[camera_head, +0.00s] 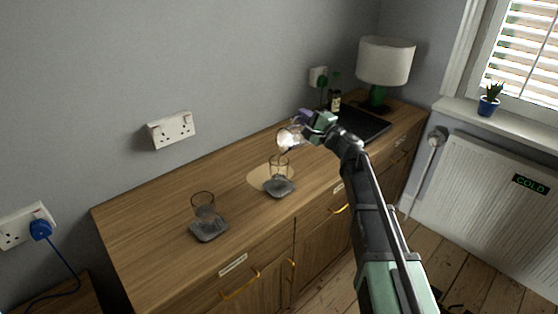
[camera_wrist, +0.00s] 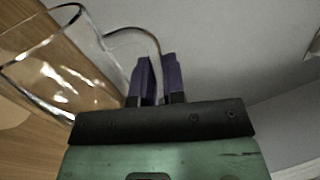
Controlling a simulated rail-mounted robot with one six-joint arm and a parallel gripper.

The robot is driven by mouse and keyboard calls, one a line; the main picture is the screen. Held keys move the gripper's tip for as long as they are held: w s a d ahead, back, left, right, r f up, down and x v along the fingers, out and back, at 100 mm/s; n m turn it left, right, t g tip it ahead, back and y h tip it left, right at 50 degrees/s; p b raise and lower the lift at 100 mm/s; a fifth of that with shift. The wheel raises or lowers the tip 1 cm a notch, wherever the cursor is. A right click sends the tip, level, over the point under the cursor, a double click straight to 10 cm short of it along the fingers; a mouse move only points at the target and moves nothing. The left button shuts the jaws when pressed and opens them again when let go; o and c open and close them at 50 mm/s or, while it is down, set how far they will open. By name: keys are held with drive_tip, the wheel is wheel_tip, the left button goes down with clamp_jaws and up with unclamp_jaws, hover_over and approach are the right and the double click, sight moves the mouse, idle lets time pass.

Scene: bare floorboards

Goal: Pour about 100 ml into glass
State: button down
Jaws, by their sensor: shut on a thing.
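My gripper (camera_head: 306,117) is shut on the handle of a clear glass jug (camera_head: 289,138). In the wrist view the purple fingers (camera_wrist: 158,80) close around the handle, and the jug (camera_wrist: 60,70) lies tilted to the left. In the head view the jug is above and slightly right of a glass (camera_head: 279,165), which stands upright on a dark grey coaster (camera_head: 280,189). A second glass (camera_head: 204,205) stands on another dark coaster (camera_head: 208,231) nearer the left end. How much liquid is in the jug or the glasses is hard to tell.
The wooden sideboard (camera_head: 150,225) has a pale round patch (camera_head: 257,176) behind the nearer-right glass. A lamp (camera_head: 385,62), a bottle (camera_head: 335,101) and a dark flat panel (camera_head: 362,126) are at the far right end. The top between the two glasses is clear.

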drive_tip(key=shift+s+a+r+n+p, duration=0.4)
drive_tip(key=shift+s+a+r+n, duration=0.15)
drive_tip(key=shift+n, duration=0.25)
idle(0.7)
drive_tip(key=w+d+f+m+b, duration=0.1)
drive_tip(key=f+m+b, duration=0.1)
drive_tip(key=w+d+f+m+b, duration=0.1)
drive_tip(key=w+d+f+m, duration=0.1)
drive_tip(key=shift+w+f+h+b, duration=0.1)
drive_tip(key=shift+w+h+b, duration=0.1)
drive_tip(key=shift+h+b, duration=0.2)
drive_tip(key=shift+w+r+m+p, duration=0.1)
drive_tip(key=shift+r+m+p, duration=0.15)
drive_tip(key=shift+m+p, duration=0.2)
drive_tip(key=shift+w+d+f+m+t+b, duration=0.15)
drive_tip(key=shift+d+f+m+t+b, duration=0.15)
drive_tip(key=shift+f+m+b, duration=0.25)
drive_tip(key=shift+r, duration=0.1)
idle(0.3)
